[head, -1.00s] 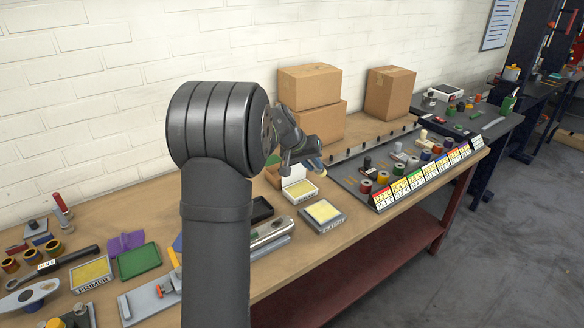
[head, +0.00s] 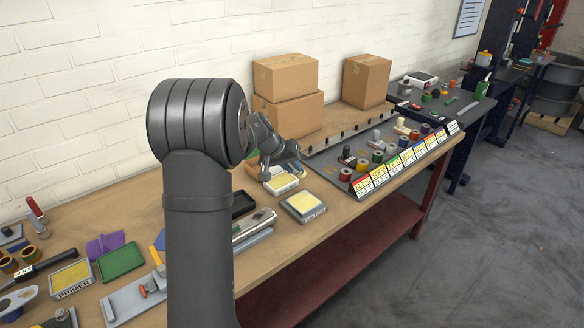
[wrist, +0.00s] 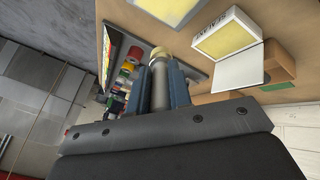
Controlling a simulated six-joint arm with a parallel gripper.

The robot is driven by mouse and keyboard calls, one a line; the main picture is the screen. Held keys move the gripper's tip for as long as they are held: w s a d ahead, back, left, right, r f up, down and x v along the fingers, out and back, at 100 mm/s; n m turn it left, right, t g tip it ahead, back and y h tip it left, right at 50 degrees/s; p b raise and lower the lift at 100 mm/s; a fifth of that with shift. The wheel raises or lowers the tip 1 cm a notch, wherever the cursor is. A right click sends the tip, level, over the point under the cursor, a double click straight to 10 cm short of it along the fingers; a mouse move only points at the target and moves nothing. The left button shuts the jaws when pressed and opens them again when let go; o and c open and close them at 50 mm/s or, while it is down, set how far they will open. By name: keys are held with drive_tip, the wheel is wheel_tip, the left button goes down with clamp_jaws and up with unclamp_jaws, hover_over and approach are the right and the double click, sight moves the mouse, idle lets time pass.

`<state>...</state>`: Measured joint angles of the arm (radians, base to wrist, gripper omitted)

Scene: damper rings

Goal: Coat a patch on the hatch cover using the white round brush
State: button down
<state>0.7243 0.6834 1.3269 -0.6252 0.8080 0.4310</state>
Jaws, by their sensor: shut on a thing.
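My gripper (head: 284,160) is over the back of the bench, above the sealant pad (head: 283,184). In the wrist view its two blue-grey fingers (wrist: 162,88) are shut on a grey round handle with a pale cream tip (wrist: 160,56), which looks like the white round brush. The sealant pad, a yellow pad in a white box with its lid folded open, also shows in the wrist view (wrist: 226,36). The brush tip appears apart from it there. Which thing is the hatch cover I cannot tell; my own arm hides part of the bench.
A second yellow pad (head: 303,206) lies in front of the sealant pad. A dark rack (head: 350,150) with several coloured jars and labels stands to the right. Cardboard boxes (head: 288,112) stand behind. A green tray (head: 121,262) and primer pad (head: 72,278) lie at the left.

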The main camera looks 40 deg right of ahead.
drive_tip(key=shift+f, duration=3.35)
drive_tip(key=shift+d+f, duration=0.35)
drive_tip(key=shift+f, duration=0.2)
drive_tip(key=shift+d+f, duration=0.1)
drive_tip(key=shift+d, duration=1.45)
drive_tip(key=shift+a, duration=2)
drive_tip(key=shift+d+r, duration=0.1)
drive_tip(key=shift+r, duration=3.95)
